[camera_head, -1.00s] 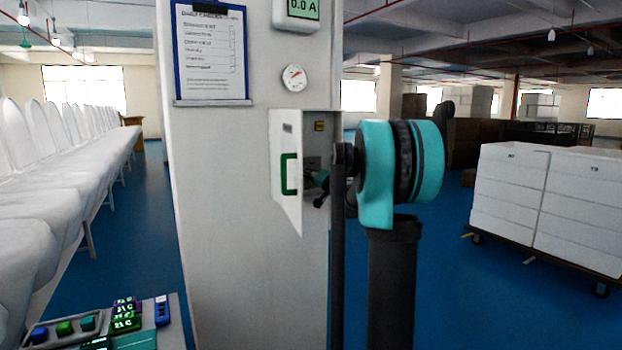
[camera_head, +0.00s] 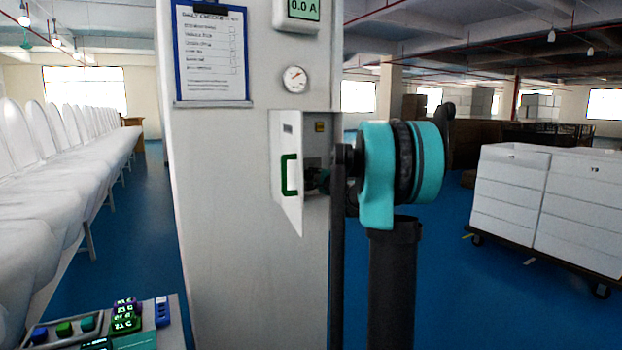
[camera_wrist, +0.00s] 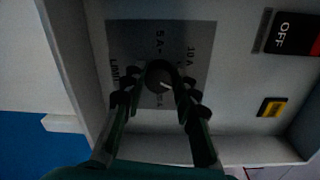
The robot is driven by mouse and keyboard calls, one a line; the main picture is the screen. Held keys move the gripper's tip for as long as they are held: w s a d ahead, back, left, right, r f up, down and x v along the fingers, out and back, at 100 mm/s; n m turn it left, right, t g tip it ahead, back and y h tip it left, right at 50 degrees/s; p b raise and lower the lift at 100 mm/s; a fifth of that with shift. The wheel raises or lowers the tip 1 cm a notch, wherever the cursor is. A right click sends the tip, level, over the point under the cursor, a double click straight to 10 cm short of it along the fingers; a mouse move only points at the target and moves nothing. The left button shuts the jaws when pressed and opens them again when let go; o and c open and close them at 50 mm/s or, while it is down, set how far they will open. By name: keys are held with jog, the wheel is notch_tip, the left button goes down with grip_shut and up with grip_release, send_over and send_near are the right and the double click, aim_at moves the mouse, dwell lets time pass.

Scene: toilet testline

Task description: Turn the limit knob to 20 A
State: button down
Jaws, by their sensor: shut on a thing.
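The limit knob (camera_wrist: 159,74) is a dark round knob on a grey label plate (camera_wrist: 192,38) in the wrist view. A small pale mark shows on its lower right side. The plate reads 5 A and 10 A, with LIMIT at the left; lettering below the knob is too dim to read surely. My gripper (camera_wrist: 158,84) has one finger on each side of the knob and is shut on it. In the head view my gripper (camera_head: 318,182) is inside the open wall box (camera_head: 283,140), mostly dark and partly hidden; the knob is not visible there.
The box door (camera_head: 287,190) with a green handle stands open left of my gripper. In the wrist view, an OFF switch (camera_wrist: 285,33) and a yellow part (camera_wrist: 272,107) sit right of the plate. A display (camera_head: 303,8) reads 0.0 A.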

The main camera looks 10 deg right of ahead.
jog(key=m, duration=0.6)
jog(key=shift+d, duration=0.1)
jog(key=m, duration=0.6)
jog(key=shift+d, duration=0.1)
dwell(0.4)
jog(key=c, duration=1.2)
grip_release()
jog(key=shift+o, duration=0.2)
jog(key=shift+m, duration=0.3)
jog(key=v, duration=1.2)
jog(key=shift+d, duration=0.15)
jog(key=shift+f, duration=0.15)
